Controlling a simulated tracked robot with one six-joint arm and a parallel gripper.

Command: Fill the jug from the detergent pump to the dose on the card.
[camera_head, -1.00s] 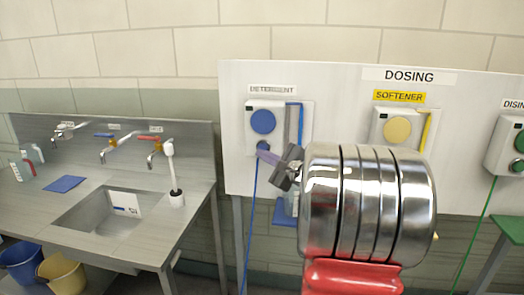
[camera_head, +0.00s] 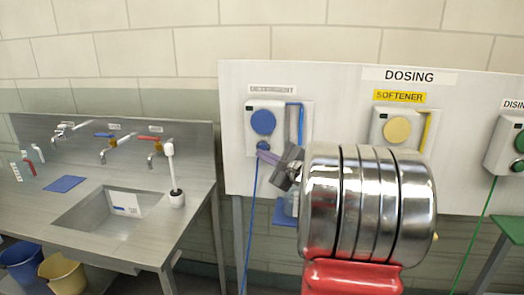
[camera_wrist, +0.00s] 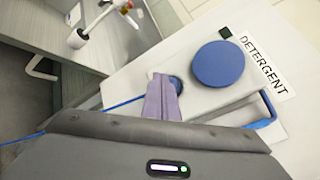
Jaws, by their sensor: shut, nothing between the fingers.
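The detergent pump (camera_head: 265,128) is a white box on the dosing panel, with a large blue disc (camera_head: 262,122) and a smaller blue knob (camera_head: 262,146) below it. It also shows in the wrist view, with the large disc (camera_wrist: 220,63) and the small knob (camera_wrist: 176,84). My gripper (camera_head: 264,155) has its purple fingers together, with the tips at the small knob; the wrist view shows the tips (camera_wrist: 160,82) beside it, but contact is unclear. A clear vessel (camera_head: 290,204), perhaps the jug, shows partly below the pump; my arm hides the rest. Its level is unreadable.
A softener pump (camera_head: 397,130) is to the right, and a green-buttoned pump (camera_head: 506,146) further right. A brush (camera_head: 172,175) stands beside the sink. A blue hose (camera_head: 250,225) hangs below the detergent pump.

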